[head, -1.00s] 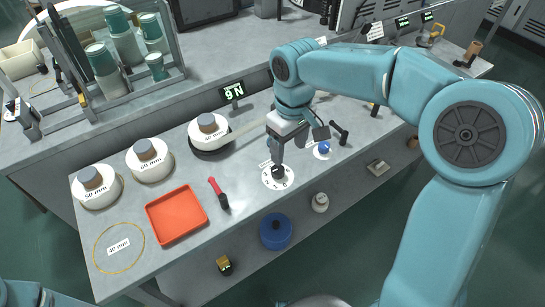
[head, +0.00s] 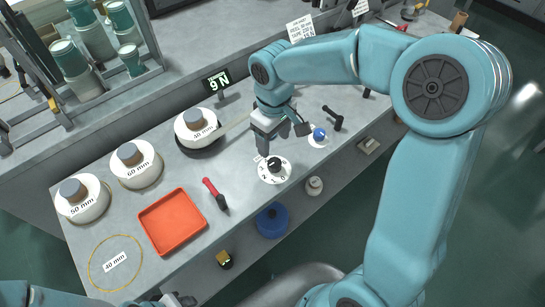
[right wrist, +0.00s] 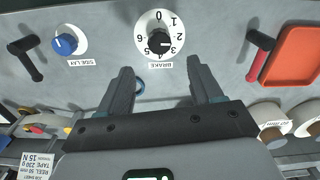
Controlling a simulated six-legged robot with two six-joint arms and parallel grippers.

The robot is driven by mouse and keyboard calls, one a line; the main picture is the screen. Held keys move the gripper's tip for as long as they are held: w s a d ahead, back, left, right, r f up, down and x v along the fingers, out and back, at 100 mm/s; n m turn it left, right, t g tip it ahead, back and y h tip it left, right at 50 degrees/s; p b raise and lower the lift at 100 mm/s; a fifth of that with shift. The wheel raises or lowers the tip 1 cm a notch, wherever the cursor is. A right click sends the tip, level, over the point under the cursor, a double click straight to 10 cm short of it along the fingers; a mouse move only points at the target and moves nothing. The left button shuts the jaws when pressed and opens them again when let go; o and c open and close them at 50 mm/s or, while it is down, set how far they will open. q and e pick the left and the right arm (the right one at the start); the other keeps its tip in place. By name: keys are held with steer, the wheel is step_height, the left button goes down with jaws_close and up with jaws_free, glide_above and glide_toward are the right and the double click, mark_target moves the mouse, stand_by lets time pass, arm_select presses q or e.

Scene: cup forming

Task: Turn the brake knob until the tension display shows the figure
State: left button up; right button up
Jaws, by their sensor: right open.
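The black brake knob (head: 274,163) sits on a white numbered dial plate (head: 283,176) on the bench. In the right wrist view the knob (right wrist: 158,40) has its pale mark turned toward the right, near the 2 and 3. My right gripper (head: 264,148) is open and empty, above and behind the knob in the head view and apart from it. In the right wrist view its fingers (right wrist: 163,80) are spread. The tension display (head: 216,82) glows green and seems to read 9 N. My left gripper (head: 180,299) shows only as a dark part at the bottom edge.
A blue side-lay knob (head: 319,134) and a black lever (head: 333,118) stand right of the dial. A red-handled tool (head: 215,194), an orange tray (head: 146,213) and several white reels lie left. A sheet (right wrist: 38,165) lists REEL 50 mm, TAPE 230 g, 15 N.

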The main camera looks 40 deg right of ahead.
mark_target(274, 162)
step_height(274, 162, down, 9)
steer(key=shift+s+r, duration=0.1)
steer(key=shift+r, duration=0.05)
arm_select(q)
steer(key=shift+s+r, duration=0.1)
steer(key=shift+s, duration=0.3)
arm_select(e)
steer(key=shift+s, duration=0.15)
steer(key=shift+d, duration=0.1)
steer(key=c, duration=1.1)
steer(key=shift+o, duration=0.2)
steer(key=shift+w+f+m+b, duration=0.2)
steer(key=shift+f+m+b, duration=0.3)
steer(key=shift+b, duration=0.5)
steer(key=shift+r+m, duration=0.25)
steer(key=shift+m, duration=0.15)
arm_select(q)
step_height(274, 162, down, 2)
steer(key=shift+w+f, duration=0.1)
steer(key=shift+f, duration=0.05)
arm_select(e)
steer(key=shift+r, duration=0.2)
